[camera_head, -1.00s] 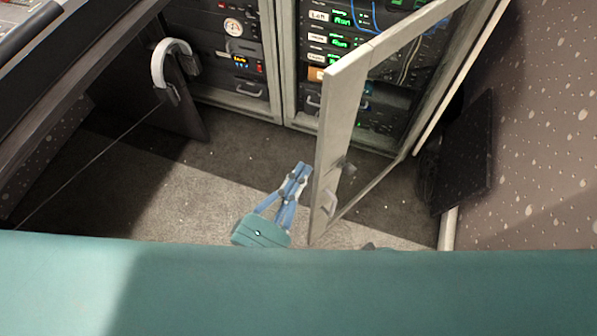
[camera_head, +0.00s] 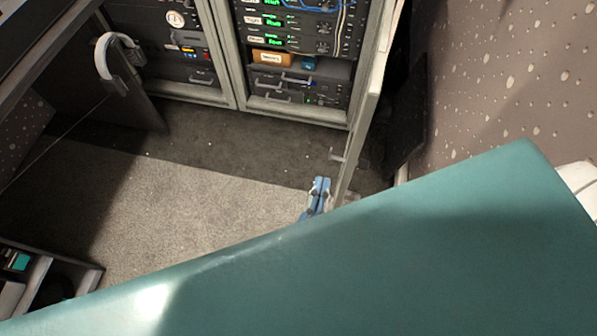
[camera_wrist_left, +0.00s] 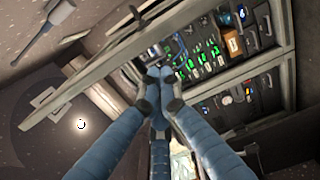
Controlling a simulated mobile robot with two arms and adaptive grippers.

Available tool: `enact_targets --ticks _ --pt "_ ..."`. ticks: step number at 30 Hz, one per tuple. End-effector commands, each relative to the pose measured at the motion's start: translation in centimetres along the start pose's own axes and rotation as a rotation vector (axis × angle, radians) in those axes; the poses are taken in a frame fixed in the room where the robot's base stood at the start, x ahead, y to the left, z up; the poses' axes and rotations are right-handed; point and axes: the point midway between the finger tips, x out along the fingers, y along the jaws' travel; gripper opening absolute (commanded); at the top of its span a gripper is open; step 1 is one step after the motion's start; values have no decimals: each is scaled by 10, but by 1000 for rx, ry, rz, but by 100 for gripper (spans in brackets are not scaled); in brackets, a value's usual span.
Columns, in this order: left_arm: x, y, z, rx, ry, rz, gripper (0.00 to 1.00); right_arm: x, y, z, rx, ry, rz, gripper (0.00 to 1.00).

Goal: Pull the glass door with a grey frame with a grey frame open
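The glass door with a grey frame (camera_head: 367,115) stands swung out from the right-hand rack cabinet and shows almost edge-on in the head view. A small handle (camera_head: 337,155) sticks out from its left side. My left gripper (camera_head: 322,182) is just left of the door's lower near end, below the handle; I cannot tell whether it touches the frame. Its blue fingers meet at the tips in the left wrist view (camera_wrist_left: 158,76), with nothing seen between them. My right gripper is not in view.
The rack cabinet (camera_head: 300,115) holds lit equipment, with another rack to its left. A desk with headphones (camera_head: 118,60) stands at left. A dark panel (camera_head: 408,120) and speckled wall (camera_head: 490,80) are close on the door's right. The carpet (camera_head: 190,200) is clear left of the door.

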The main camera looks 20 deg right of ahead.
Motion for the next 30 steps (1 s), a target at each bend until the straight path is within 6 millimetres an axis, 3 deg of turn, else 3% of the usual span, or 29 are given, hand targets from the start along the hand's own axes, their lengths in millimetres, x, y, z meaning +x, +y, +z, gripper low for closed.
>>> enact_targets --ticks 16,30 --pt "-8 -1 4 2 -5 -1 0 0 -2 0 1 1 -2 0" --pt "-98 -1 4 0 -6 -3 0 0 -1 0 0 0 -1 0"
